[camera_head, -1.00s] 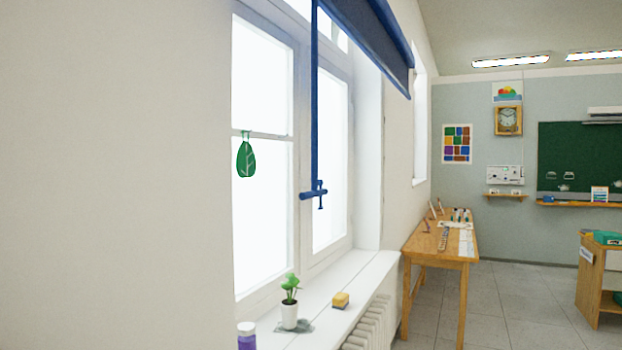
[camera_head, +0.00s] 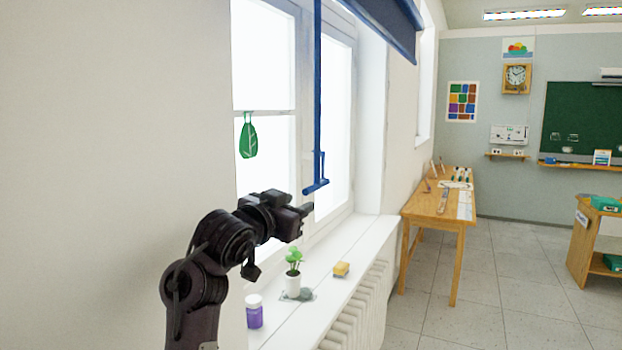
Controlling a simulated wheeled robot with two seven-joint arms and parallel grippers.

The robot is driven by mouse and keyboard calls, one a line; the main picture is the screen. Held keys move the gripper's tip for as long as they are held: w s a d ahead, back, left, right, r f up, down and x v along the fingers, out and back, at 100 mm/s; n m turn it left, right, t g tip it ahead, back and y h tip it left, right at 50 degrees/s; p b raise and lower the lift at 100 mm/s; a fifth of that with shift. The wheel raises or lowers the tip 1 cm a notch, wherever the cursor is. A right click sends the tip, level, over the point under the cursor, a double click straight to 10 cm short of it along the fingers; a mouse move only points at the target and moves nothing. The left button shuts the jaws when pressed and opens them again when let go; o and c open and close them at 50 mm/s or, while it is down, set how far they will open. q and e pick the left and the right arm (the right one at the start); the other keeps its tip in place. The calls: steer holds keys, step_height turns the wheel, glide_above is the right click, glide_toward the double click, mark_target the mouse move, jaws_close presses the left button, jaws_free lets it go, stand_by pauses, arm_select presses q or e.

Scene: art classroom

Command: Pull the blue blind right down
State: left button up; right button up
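The blue blind (camera_head: 388,26) is mostly rolled up at the top of the window, its lower edge high above the sill. A long blue pull (camera_head: 318,95) hangs from it, ending in a blue crossbar handle (camera_head: 316,187) in front of the panes. My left gripper (camera_head: 308,209) has come in from the lower left. Its dark fingers point right, just below and left of the handle, and no grip on it shows. The gap between the fingers is too small to make out. My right gripper is not in view.
On the white sill (camera_head: 354,240) stand a purple jar (camera_head: 254,314), a potted plant (camera_head: 293,284) and a yellow sponge (camera_head: 341,269). A radiator (camera_head: 357,302) is below the sill. A wooden table (camera_head: 421,211) stands beyond.

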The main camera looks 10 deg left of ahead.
mark_target(311, 190)
arm_select(q)
steer(key=shift+s+r, duration=0.15)
steer(key=shift+r, duration=0.7)
steer(key=shift+w+r, duration=0.15)
steer(key=shift+w, duration=0.1)
steer(key=p+x, duration=0.3)
steer(key=x, duration=0.3)
steer(key=shift+w+d, duration=0.1)
steer(key=shift+w, duration=0.45)
steer(key=shift+c, duration=0.5)
jaws_close()
steer(key=shift+f, duration=0.25)
